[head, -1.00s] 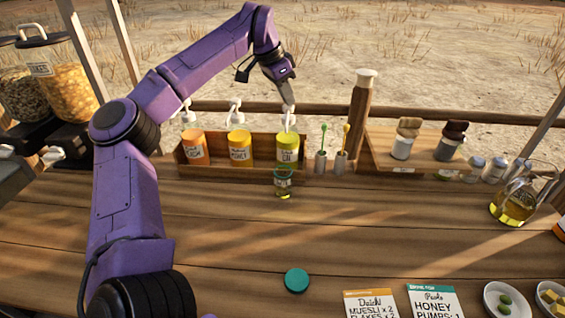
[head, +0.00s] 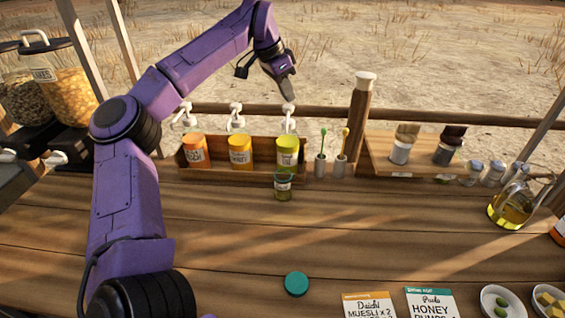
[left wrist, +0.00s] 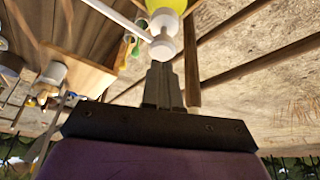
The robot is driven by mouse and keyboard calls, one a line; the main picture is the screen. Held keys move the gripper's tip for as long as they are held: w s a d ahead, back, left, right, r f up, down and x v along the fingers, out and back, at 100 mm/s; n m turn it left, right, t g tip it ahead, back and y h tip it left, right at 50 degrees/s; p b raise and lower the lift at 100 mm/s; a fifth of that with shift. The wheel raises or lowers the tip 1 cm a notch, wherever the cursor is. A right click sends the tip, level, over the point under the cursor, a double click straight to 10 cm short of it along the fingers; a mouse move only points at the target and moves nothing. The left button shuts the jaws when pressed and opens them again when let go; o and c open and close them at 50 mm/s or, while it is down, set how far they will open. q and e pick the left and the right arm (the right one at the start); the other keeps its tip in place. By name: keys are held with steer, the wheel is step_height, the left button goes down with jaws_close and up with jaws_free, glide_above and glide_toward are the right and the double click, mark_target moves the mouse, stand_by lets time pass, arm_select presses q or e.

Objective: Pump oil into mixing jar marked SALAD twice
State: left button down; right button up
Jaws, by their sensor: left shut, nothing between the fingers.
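The oil pump bottle (head: 287,152) is yellow with a white pump head (head: 288,109) and stands at the right end of the wooden rack. A small clear jar (head: 283,188) with a label too small to read stands in front of it, below the pump's spout. My left gripper (head: 288,98) is shut and empty, its tips right at the top of the oil pump head. In the left wrist view the closed fingertips (left wrist: 160,68) are beside the white pump head (left wrist: 162,46); contact cannot be told. My right gripper is not in view.
An orange pump bottle (head: 194,152) and the honey pump bottle (head: 240,152) share the rack (head: 215,172). Spoon holders (head: 320,167) stand just right of it. A teal lid (head: 297,284) and order cards (head: 431,304) lie in front. The middle of the counter is clear.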

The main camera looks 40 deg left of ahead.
arm_select(q)
step_height(320, 180, up, 6)
steer(key=p, duration=0.3)
stand_by(0.7)
